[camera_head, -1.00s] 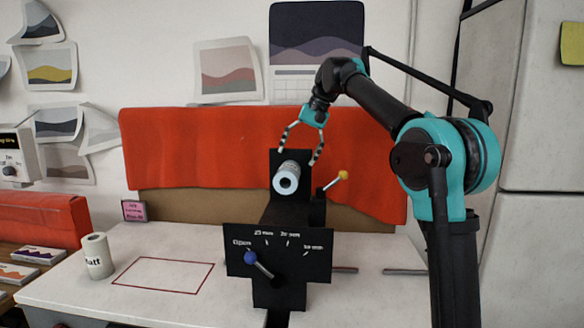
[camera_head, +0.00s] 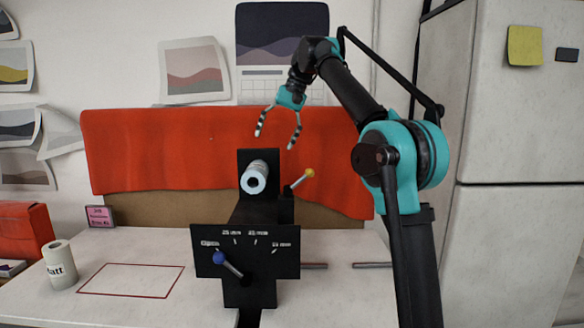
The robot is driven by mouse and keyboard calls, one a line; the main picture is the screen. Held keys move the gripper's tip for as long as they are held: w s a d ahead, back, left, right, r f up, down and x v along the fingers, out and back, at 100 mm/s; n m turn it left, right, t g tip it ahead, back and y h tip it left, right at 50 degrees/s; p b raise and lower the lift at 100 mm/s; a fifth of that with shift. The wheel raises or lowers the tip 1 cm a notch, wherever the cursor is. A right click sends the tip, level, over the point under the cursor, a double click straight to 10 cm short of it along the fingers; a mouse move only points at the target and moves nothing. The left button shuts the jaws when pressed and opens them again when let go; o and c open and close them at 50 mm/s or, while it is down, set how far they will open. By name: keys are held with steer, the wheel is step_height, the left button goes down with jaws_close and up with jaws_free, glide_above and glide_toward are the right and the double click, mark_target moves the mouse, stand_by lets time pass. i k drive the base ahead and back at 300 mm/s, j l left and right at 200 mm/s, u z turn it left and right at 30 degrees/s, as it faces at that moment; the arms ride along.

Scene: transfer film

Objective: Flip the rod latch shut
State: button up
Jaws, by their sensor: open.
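A black machine (camera_head: 252,292) stands on the white worktop and holds a pale roll (camera_head: 256,179), its round end facing me. A metal lever with a yellow ball (camera_head: 309,174) sticks up and right from the machine beside the roll. A second lever with a blue ball (camera_head: 219,258) sits on the front plate, its ball near the "Open" mark. I cannot tell for sure which one is the rod latch. My gripper (camera_head: 275,141) is open and empty, fingers pointing down, in the air above the roll and left of the yellow ball, apart from both levers.
A red cloth (camera_head: 140,150) hangs behind the machine. Metal rods (camera_head: 372,265) lie right of the machine.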

mark_target(300, 182)
steer(key=k+l, duration=0.2)
steer(key=l, duration=0.15)
steer(key=k+l, duration=0.2)
steer(key=l, duration=0.15)
steer(key=k+l, duration=0.2)
steer(key=l, duration=0.2)
